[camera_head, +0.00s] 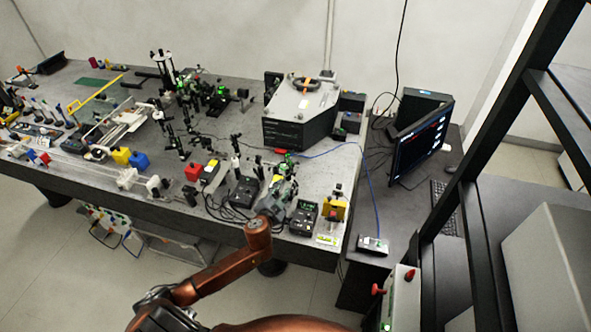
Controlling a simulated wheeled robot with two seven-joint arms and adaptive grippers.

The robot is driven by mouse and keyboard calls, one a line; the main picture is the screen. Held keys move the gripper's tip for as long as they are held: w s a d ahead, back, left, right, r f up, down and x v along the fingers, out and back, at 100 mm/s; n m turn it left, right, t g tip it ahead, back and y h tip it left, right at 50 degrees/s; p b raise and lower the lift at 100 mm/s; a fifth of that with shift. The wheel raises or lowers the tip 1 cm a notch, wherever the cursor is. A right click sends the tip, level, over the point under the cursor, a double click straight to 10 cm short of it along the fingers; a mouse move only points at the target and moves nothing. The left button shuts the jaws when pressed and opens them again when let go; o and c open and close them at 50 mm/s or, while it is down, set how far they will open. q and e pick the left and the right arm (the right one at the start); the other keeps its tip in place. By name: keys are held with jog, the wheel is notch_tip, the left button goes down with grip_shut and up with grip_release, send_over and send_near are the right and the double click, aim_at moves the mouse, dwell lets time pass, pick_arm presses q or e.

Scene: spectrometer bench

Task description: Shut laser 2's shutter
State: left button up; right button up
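My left arm reaches up from the bottom to the front right of the optical bench (100,183). My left gripper (284,185) is small and dark there, over the bench edge, among equipment. I cannot make out its fingers or whether they touch anything. Two black control boxes, one to its left (244,191) and one to its right (303,217), stand near it; both have small green lights. A yellow and black device (335,208) stands at the right front corner. I cannot tell which unit is laser 2, and its shutter cannot be made out. My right gripper is out of view.
A large grey instrument (300,108) stands behind. Posts and optics (185,95) crowd the bench's middle. A desk with a monitor (420,140) and a black rack frame (485,130) are at right.

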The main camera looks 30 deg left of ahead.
pick_arm(q)
jog(key=shift+w+r, duration=0.15)
jog(key=shift+w, duration=0.7)
jog(key=x, duration=0.5)
jog(key=shift+w+p, duration=0.3)
jog(key=shift+w, duration=0.1)
jog(key=shift+w+a, duration=0.1)
jog(key=shift+w, duration=0.2)
jog(key=shift+w+a+f, duration=0.1)
jog(key=shift+w+f, duration=0.1)
jog(key=shift+f, duration=0.1)
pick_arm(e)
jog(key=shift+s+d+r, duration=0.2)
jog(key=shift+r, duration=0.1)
pick_arm(q)
jog(key=c, duration=0.4)
grip_shut()
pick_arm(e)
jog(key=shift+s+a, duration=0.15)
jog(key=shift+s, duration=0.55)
